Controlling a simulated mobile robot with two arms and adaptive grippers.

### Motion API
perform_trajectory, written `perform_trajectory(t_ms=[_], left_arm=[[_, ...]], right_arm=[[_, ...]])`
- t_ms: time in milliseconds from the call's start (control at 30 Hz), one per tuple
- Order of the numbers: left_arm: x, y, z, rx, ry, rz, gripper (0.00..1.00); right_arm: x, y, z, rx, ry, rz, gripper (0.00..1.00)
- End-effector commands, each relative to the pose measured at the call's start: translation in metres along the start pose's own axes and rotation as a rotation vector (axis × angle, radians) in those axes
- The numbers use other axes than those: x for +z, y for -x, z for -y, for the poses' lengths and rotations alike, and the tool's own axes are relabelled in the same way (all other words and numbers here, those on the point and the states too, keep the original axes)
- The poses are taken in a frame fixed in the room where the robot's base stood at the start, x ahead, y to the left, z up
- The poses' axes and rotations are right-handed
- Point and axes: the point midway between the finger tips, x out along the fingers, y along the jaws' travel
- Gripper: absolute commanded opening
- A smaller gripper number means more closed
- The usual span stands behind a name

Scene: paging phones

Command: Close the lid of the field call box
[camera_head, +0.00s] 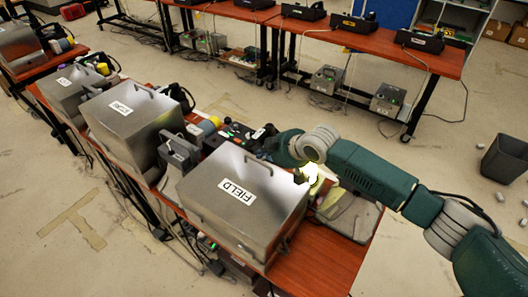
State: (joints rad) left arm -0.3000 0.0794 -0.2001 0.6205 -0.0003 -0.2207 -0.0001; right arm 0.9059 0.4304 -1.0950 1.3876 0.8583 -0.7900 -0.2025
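The field call box (232,220) is a silver metal box labelled FIELD, on the red-brown table in the lower middle of the head view. Its labelled lid face (222,178) lies over the box; I cannot tell from this angle whether it is fully seated. My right arm comes in from the right, and its wrist end is at the far right edge of the box. My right gripper (268,148) is at the box's back edge, mostly hidden by the wrist, so its fingers and any contact cannot be made out. My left gripper is not in view.
More silver boxes (128,115) stand to the left along the same table, with phones and small gear behind them. A grey and yellow object (350,213) lies right of the box under my arm. A dark bin (503,158) stands on the floor at the right.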

Motion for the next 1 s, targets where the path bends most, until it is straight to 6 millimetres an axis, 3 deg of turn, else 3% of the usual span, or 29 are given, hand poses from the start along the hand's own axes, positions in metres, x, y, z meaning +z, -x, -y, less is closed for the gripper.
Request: perform_trajectory(t_ms=[567, 1000], left_arm=[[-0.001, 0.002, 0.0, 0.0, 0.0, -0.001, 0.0], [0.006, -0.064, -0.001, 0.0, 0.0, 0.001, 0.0]], right_arm=[[0.011, -0.011, 0.0, 0.0, 0.0, -0.001, 0.0], [0.058, -0.058, -0.018, -0.001, -0.002, 0.0, 0.0]])
